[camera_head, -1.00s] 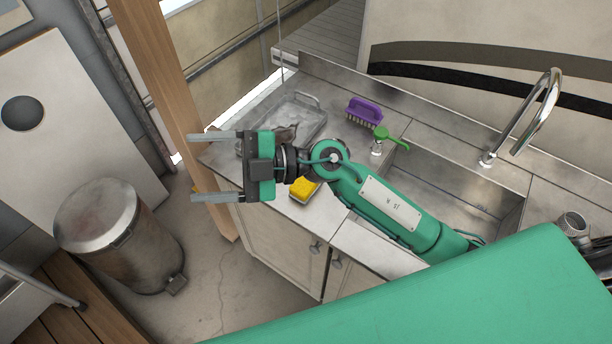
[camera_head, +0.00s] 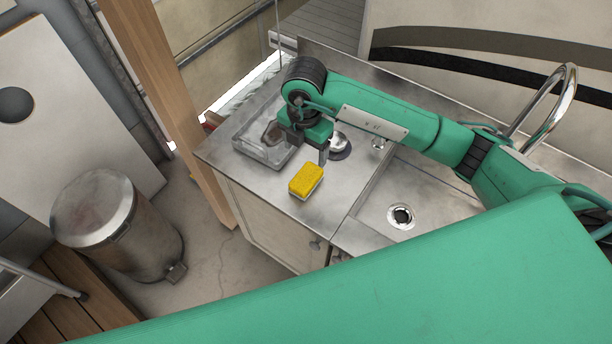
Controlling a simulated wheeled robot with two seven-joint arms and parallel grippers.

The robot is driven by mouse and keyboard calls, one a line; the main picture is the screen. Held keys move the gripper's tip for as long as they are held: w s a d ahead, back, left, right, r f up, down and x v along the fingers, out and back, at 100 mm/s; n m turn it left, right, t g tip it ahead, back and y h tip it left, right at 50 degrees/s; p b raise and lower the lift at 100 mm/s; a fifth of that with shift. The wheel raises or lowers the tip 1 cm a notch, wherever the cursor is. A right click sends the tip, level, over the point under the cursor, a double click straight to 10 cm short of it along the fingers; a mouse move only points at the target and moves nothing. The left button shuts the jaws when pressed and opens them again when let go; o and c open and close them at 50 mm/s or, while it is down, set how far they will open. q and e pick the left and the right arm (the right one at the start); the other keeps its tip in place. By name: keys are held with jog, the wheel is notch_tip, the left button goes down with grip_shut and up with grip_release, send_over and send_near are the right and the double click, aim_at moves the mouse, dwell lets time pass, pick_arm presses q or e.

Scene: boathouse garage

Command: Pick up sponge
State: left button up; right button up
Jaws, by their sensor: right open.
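A yellow sponge (camera_head: 306,181) with a pale underside lies on the metal counter (camera_head: 262,187), near its front edge and left of the sink. My right gripper (camera_head: 306,150) points down just behind the sponge, apart from it and empty. One finger shows clearly; the other is mostly hidden by the gripper body. My left gripper is not in view.
A metal tray (camera_head: 262,150) with a dark item sits left of my right gripper. A shiny round metal item (camera_head: 338,146) is to the right. The sink (camera_head: 430,200) and tall faucet (camera_head: 560,112) are farther right. A trash bin (camera_head: 118,235) stands on the floor.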

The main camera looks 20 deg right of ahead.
jog(key=p, duration=0.2)
send_over(306, 176)
notch_tip(306, 176, down, 6)
jog(key=shift+w+f, duration=0.1)
jog(key=shift+f+p, duration=0.35)
jog(key=shift+f, duration=0.15)
jog(key=f+p, duration=0.1)
jog(key=f, duration=0.2)
jog(key=shift+s+f+p, duration=0.1)
jog(key=shift+s+p, duration=0.1)
jog(key=shift+p, duration=0.2)
jog(key=shift+f, duration=0.55)
jog(key=c, duration=1)
jog(key=shift+c, duration=0.2)
jog(key=shift+w+r, duration=0.1)
